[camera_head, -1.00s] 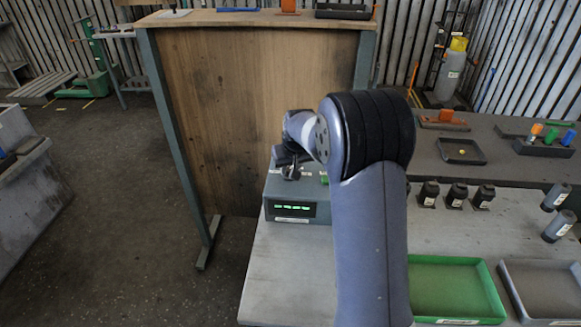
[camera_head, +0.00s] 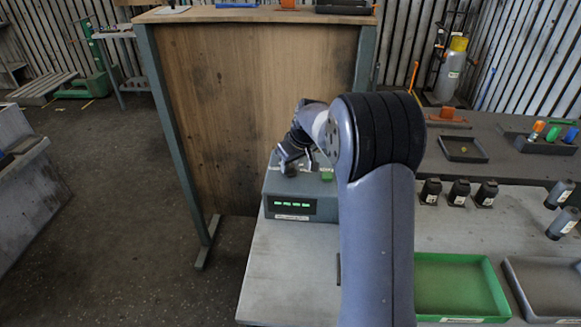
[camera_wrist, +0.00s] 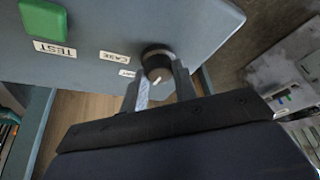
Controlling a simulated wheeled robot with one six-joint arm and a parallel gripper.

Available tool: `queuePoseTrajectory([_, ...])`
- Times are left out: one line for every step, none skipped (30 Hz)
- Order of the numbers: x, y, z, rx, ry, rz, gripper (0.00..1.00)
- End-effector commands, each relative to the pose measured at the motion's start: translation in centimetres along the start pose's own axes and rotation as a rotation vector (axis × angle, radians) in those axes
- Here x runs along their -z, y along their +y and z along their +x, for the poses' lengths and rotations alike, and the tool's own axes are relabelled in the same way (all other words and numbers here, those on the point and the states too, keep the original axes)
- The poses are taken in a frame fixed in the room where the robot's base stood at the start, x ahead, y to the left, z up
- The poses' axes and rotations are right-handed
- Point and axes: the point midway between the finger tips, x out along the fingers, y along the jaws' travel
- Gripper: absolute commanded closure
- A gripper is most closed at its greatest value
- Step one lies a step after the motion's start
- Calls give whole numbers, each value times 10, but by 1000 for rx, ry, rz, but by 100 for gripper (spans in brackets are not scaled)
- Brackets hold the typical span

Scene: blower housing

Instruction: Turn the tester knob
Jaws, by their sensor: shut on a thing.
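The tester (camera_head: 318,196) is a grey-blue box with a green lit display, standing at the left end of the bench. Its dark round knob (camera_wrist: 156,62) shows in the wrist view with a pale pointer mark, beside small white labels. A green button (camera_wrist: 44,18) marked TEST is on the same panel; it also shows in the head view (camera_head: 327,176). My gripper (camera_wrist: 160,84) is shut on the knob, one finger on each side. In the head view my gripper (camera_head: 288,170) is over the tester's left part, and the knob is hard to make out there.
A green tray (camera_head: 500,290) and a grey tray (camera_head: 512,285) are at the bench's right front. Several black items (camera_head: 459,193) stand behind them. A tall wooden-panelled table (camera_head: 250,110) stands behind the tester. The bench front left of my arm (camera_head: 285,270) is clear.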

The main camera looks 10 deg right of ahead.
Motion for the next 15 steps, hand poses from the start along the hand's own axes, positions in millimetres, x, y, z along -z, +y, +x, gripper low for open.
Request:
queuePoseTrajectory([-1, 1, 3, 16, 1, -39, 95])
queuePoseTrajectory([-1, 2, 3, 27, 2, -65, 95])
queuePoseTrajectory([-1, 2, 3, 42, 1, -102, 95])
queuePoseTrajectory([-1, 2, 3, 53, 1, -128, 95])
queuePoseTrajectory([-1, 2, 3, 65, 1, -154, 95])
queuePoseTrajectory([0, 3, 3, 78, 2, -188, 95])
queuePoseTrajectory([-1, 3, 3, 90, 0, -215, 95])
queuePoseTrajectory([0, 3, 2, 101, 1, -241, 95])
queuePoseTrajectory([0, 3, 2, 116, 1, -278, 95])
queuePoseTrajectory([0, 4, 2, 126, 1, -304, 95])
queuePoseTrajectory([0, 4, 2, 137, 1, -331, 95])
queuePoseTrajectory([0, 4, 2, 152, 1, -366, 95])
queuePoseTrajectory([0, 4, 2, 163, 1, -392, 95])
queuePoseTrajectory([0, 4, 2, 175, 0, -418, 95])
queuePoseTrajectory([1, 5, 2, 188, 1, -453, 95])
